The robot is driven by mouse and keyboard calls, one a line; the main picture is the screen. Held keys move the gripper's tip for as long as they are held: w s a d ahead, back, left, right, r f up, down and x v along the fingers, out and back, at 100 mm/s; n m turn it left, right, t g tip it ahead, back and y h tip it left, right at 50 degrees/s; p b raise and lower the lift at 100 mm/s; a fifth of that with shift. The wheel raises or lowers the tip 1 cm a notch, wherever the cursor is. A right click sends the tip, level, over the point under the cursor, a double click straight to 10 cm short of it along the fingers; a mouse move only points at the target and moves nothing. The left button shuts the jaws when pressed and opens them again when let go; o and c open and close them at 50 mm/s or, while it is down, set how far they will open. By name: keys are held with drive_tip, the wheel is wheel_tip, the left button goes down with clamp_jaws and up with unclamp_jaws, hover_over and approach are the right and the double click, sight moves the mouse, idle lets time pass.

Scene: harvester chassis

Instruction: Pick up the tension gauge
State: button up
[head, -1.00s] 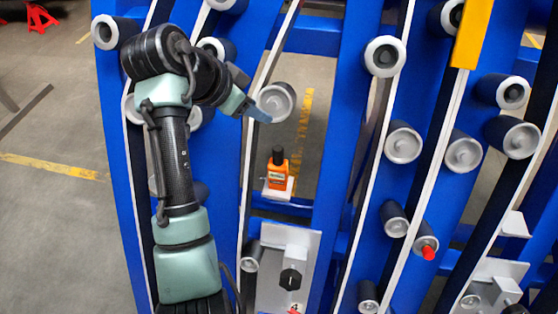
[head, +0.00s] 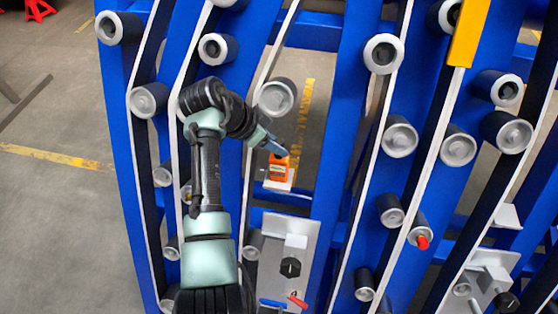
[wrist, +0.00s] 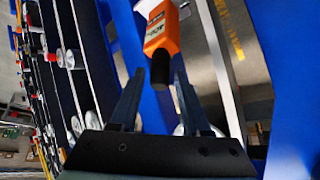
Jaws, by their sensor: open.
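The tension gauge is an orange block with a black top. In the head view the tension gauge (head: 279,170) stands upright on a small white shelf (head: 279,185) between two blue uprights. My gripper (head: 277,149) is just above it and hides its black top in that view. In the wrist view the tension gauge (wrist: 163,32) lies beyond the fingertips, with its black end pointing toward the gap between them. My gripper (wrist: 158,75) is open there, its two fingers apart and nothing held. Whether a finger touches the black end cannot be told.
A grey roller (head: 277,97) sticks out above the shelf, close to my arm. Below is a grey panel (head: 297,240) with a black knob (head: 290,267) and a red handle (head: 298,300). Blue frames with belts and rollers stand on both sides.

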drive_tip(key=shift+x, duration=1.3)
clamp_jaws()
drive_tip(key=shift+r, duration=0.1)
